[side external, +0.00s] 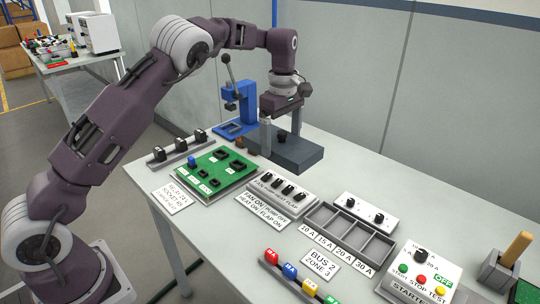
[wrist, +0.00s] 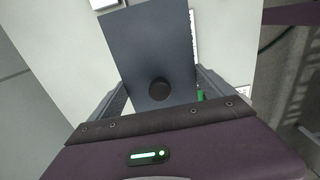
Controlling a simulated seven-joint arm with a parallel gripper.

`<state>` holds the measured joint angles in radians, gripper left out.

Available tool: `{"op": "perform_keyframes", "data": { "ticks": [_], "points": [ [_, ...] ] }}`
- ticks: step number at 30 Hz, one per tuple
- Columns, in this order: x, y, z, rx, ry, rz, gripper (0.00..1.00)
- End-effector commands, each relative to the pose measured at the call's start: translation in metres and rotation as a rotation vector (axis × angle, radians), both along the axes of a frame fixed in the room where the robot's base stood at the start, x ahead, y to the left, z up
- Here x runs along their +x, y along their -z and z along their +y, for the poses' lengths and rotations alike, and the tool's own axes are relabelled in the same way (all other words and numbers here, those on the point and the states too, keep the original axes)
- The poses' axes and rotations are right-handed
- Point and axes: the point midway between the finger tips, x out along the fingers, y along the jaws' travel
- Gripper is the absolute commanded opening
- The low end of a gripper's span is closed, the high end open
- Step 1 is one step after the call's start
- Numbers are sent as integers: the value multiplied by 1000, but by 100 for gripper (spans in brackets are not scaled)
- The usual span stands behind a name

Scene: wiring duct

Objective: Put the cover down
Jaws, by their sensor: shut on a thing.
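The cover (side external: 300,152) is a dark grey flat slab with a black round knob on top. My gripper (side external: 281,138) points down over it, with one finger against each long side and the knob between them. In the wrist view, the cover (wrist: 150,45) runs away from my gripper (wrist: 160,92), and its knob sits between the fingers. The cover looks level, near the back of the table. I cannot tell whether its underside touches anything; what lies beneath it is hidden.
A blue lever press (side external: 238,105) stands behind the cover at left. In front are a green relay board (side external: 210,172), a switch box (side external: 283,192) and a grey compartment tray (side external: 348,236). Bare table (side external: 365,170) lies right of the cover.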

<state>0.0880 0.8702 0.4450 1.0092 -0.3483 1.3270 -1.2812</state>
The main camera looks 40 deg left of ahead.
Motion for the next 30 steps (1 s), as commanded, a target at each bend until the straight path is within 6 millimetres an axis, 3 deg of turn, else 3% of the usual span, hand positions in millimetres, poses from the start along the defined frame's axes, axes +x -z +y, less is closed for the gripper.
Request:
{"op": "perform_keyframes", "data": {
  "ticks": [4,7,12,15,18,21,30],
  "points": [
    [-34,10,17,-10,-43,-1,60],
    [-73,22,23,-11,-53,-3,60],
    [-143,40,21,-5,-29,-2,60],
    [-172,47,16,-1,-9,-1,60],
    [-189,52,14,2,3,0,60],
    [-195,73,13,1,7,7,60],
    [-195,134,13,1,7,7,60]
  ]
}}
